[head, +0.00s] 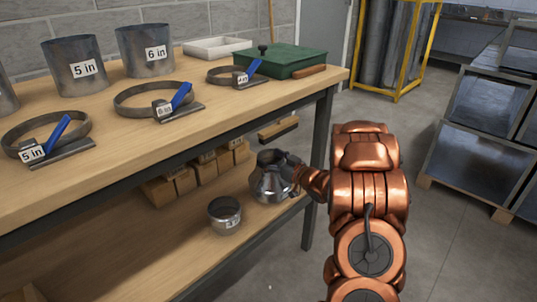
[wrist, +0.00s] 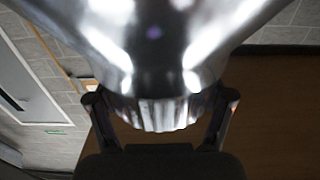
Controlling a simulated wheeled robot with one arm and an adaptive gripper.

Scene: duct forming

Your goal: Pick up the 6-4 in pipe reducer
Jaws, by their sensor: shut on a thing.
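The pipe reducer (head: 268,183) is a shiny metal cone with a narrower neck. In the head view it is at the right end of the lower shelf, by the bench leg. I cannot tell whether it touches the shelf. In the wrist view the reducer (wrist: 155,60) fills the upper middle, with its ribbed neck between the fingers. My gripper (wrist: 160,115) is shut on this neck, one finger on each side. In the head view my gripper (head: 292,172) reaches it from the right. No size label shows on the held reducer.
A small labelled metal collar (head: 224,214) stands on the lower shelf (head: 130,255), left of the reducer. Several wooden blocks (head: 185,181) sit behind. The bench top (head: 120,110) above carries labelled pipes, clamps and a green case (head: 280,60). The bench leg (head: 318,150) is close to my arm.

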